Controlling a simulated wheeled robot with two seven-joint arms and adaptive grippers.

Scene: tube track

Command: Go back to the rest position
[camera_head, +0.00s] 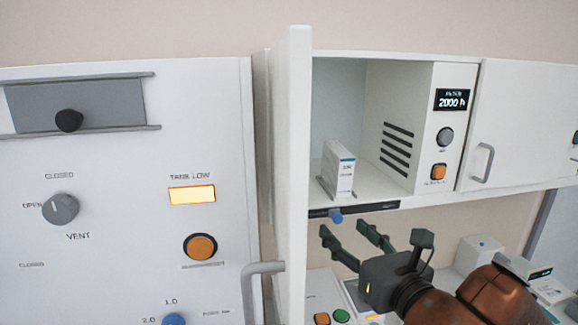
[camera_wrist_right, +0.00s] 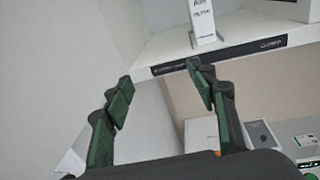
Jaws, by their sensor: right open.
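My right gripper (camera_head: 342,238) is open and empty, just below the front edge of the wall cabinet shelf (camera_head: 380,201). In the right wrist view its two green-padded fingers (camera_wrist_right: 160,92) are spread apart with nothing between them. A white box with a green stripe (camera_head: 338,170) stands upright on the shelf inside the open cabinet, above and apart from the fingers. The lower part of this box also shows in the right wrist view (camera_wrist_right: 203,22). My left gripper is not in view.
The open cabinet door (camera_head: 293,170) stands edge-on left of my right gripper. A white panel (camera_head: 110,230) with knobs and a lit "TANK LOW" sign (camera_head: 192,195) fills the left. A closed cabinet (camera_head: 525,125) is at right. Devices with buttons (camera_head: 330,312) sit below.

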